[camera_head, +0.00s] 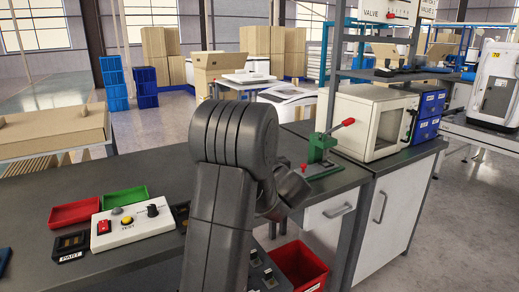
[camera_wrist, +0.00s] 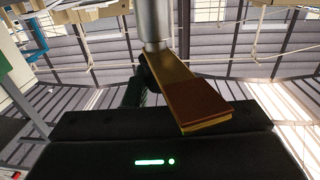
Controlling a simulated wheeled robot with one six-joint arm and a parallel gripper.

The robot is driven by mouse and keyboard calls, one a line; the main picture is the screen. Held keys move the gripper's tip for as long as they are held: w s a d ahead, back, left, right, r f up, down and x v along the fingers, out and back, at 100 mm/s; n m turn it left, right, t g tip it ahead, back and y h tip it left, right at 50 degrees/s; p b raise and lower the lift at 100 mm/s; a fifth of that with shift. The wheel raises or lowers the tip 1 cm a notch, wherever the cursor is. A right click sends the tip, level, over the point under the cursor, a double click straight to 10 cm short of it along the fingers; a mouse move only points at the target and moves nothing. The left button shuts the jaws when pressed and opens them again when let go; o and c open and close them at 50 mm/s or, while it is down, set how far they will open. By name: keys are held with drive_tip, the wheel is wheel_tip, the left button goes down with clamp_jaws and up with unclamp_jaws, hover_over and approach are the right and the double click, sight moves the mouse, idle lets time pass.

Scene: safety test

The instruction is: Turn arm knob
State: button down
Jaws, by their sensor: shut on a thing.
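A white control box (camera_head: 130,228) lies on the dark bench at the left in the head view. It bears a black knob (camera_head: 152,210), a yellow button marked TEST, a red switch and a grey button. In the wrist view my gripper (camera_wrist: 155,52) is shut on a silver-grey cylinder (camera_wrist: 154,20), which runs up out of the frame. A brown-gold finger and a dark finger show below the cylinder. In the head view my arm hides the fingertips, and my gripper is well apart from the knob.
Red (camera_head: 75,213) and green (camera_head: 125,198) trays stand behind the control box. A part holder (camera_head: 71,245) sits to its left. A green clamp press (camera_head: 321,150) with a red-tipped lever and a white oven-like cabinet (camera_head: 372,120) stand at the right. A red bin (camera_head: 300,265) is below.

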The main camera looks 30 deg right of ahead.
drive_tip(key=shift+r+n+g+y+p, duration=0.1)
drive_tip(key=shift+n+g+y+p, duration=0.15)
drive_tip(key=shift+n+y+p, duration=0.85)
drive_tip(key=shift+r+n+g+y+p, duration=0.1)
drive_tip(key=shift+n+g+y+p, duration=0.15)
drive_tip(key=shift+n+y+p, duration=0.8)
drive_tip(key=shift+m+y, duration=0.25)
drive_tip(key=shift+y, duration=0.5)
drive_tip(key=c, duration=1.3)
unclamp_jaws()
drive_tip(key=shift+f, duration=0.1)
drive_tip(key=shift+o, duration=0.2)
drive_tip(key=v, duration=1.3)
drive_tip(key=shift+s+d+p, duration=0.15)
drive_tip(key=shift+s+p, duration=0.15)
drive_tip(key=shift+s, duration=0.05)
drive_tip(key=shift+w, duration=0.1)
drive_tip(key=x, duration=1.3)
drive_tip(key=shift+w+a, duration=0.2)
drive_tip(key=shift+w, duration=0.1)
